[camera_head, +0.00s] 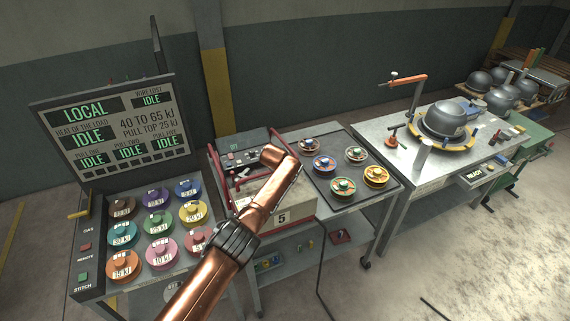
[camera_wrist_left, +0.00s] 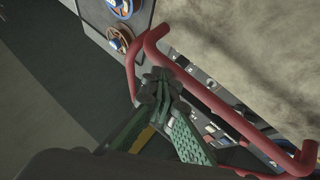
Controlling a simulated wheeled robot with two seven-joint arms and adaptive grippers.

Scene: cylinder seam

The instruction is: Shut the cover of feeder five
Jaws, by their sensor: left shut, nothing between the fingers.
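Feeder five is the beige box marked 5 (camera_head: 283,217) on the bench in the head view, with red bars around it. My copper left arm crosses in front and hides part of it. The left wrist view shows a pale surface beside a red bar (camera_wrist_left: 215,102), with metal parts along its edge. I cannot tell for sure how far the cover stands open. My left gripper (camera_wrist_left: 160,82) has green fingers, shut and empty, close to the red bars; I cannot tell whether it touches them. In the head view its fingertips are not clear. My right gripper is not in view.
A panel with coloured weight discs (camera_head: 158,224) stands left under a sign board (camera_head: 110,125). A dark tray (camera_head: 337,199) with several spools lies right of the feeder. Farther right, a bench (camera_head: 373,127) carries a round grey vessel (camera_head: 443,119). The floor at lower right is mostly clear.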

